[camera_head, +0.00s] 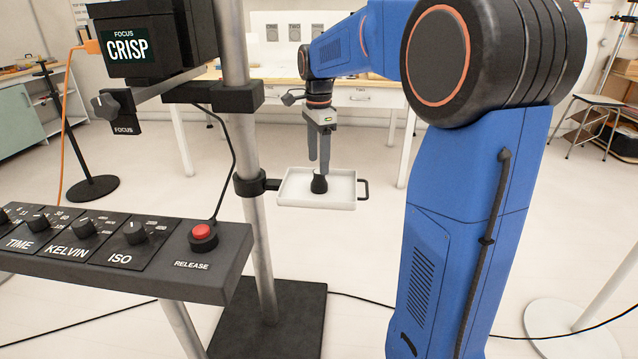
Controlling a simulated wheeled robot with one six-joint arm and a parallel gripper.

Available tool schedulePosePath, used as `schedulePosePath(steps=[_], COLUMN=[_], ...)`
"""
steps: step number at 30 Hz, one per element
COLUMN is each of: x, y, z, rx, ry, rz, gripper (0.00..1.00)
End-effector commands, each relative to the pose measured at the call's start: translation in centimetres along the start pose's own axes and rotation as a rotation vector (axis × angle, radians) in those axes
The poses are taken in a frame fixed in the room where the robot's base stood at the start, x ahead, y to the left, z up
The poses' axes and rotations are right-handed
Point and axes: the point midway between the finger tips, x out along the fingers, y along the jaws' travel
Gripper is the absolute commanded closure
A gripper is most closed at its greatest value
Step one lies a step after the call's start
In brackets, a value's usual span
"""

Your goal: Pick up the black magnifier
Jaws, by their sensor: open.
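A small black object (320,185), which looks like the black magnifier, sits upright in the shallow white tray (287,199). My gripper (319,167) points straight down over the tray, with its two grey fingers open. The fingertips are just above or around the narrow top of the black object. I cannot tell whether they touch it. The fingers partly overlap in this view, so the gap between them is hard to see.
The tray is clamped to a grey upright pole (262,240) and has a black handle (364,188) on its right. A control panel (120,250) with knobs and a red release button (202,231) stands at the left. A white table (380,98) is behind.

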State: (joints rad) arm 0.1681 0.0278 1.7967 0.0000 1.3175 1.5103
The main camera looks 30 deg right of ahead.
Motion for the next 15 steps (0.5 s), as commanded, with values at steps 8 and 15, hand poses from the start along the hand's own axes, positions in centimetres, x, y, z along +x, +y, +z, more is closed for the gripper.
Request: schedulePosePath(steps=[8, 15], x=[1.8, 5.0], y=[0.1, 0.2], z=[0.0, -0.1], rx=[0.0, -0.001], ry=[0.0, 0.0], rz=[0.0, 0.001], gripper=[0.41, 0.41])
